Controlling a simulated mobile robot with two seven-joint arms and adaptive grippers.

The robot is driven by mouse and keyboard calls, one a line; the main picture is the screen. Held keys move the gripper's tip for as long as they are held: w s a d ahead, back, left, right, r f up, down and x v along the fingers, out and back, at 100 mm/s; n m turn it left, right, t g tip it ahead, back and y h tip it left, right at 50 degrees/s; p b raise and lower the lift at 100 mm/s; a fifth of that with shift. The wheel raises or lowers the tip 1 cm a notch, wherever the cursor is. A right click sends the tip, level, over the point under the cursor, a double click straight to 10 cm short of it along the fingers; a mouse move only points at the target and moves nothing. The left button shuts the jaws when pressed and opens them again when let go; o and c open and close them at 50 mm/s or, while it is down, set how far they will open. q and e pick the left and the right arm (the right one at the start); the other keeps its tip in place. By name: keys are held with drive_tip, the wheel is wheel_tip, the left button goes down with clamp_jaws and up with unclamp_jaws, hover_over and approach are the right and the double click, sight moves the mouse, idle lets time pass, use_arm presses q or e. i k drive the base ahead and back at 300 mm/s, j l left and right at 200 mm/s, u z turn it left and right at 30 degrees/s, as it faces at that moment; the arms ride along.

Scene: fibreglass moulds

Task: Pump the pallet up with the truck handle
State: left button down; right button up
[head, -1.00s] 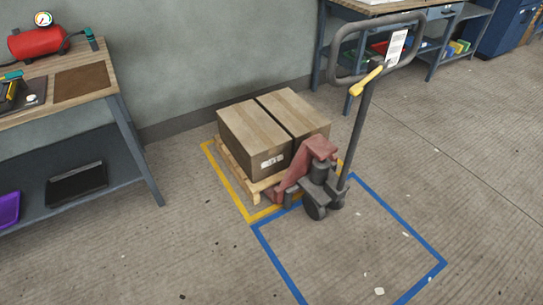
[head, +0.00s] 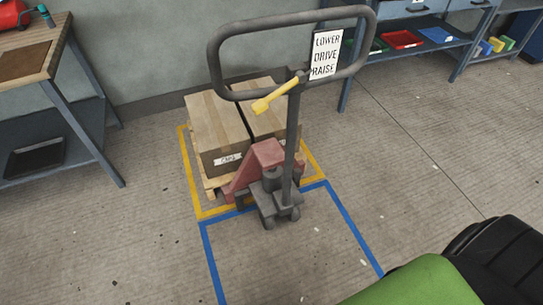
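The pallet truck stands with its red body (head: 262,157) against the near end of the wooden pallet (head: 214,184). The pallet carries two brown cardboard boxes (head: 215,125) and looks close to the floor. The grey truck handle (head: 213,65) is a loop on an upright dark shaft (head: 291,150). A yellow lever (head: 275,96) below the loop points down-left. A white label (head: 325,55) on the loop reads LOWER, DRIVE, RAISE. I cannot tell which setting the lever is at. Neither gripper's fingertips show, and nothing touches the handle.
The pallet stands in a yellow floor outline (head: 188,163), and a blue outline (head: 210,265) lies in front of it. A workbench (head: 60,45) is at the left, and shelves (head: 400,50) stand at the back right. A green and black part, apparently my arm, fills the lower right.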

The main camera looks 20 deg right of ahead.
sight(325, 43)
drive_tip(key=l, duration=0.85)
drive_tip(key=k+l, duration=0.1)
drive_tip(key=l, duration=0.8)
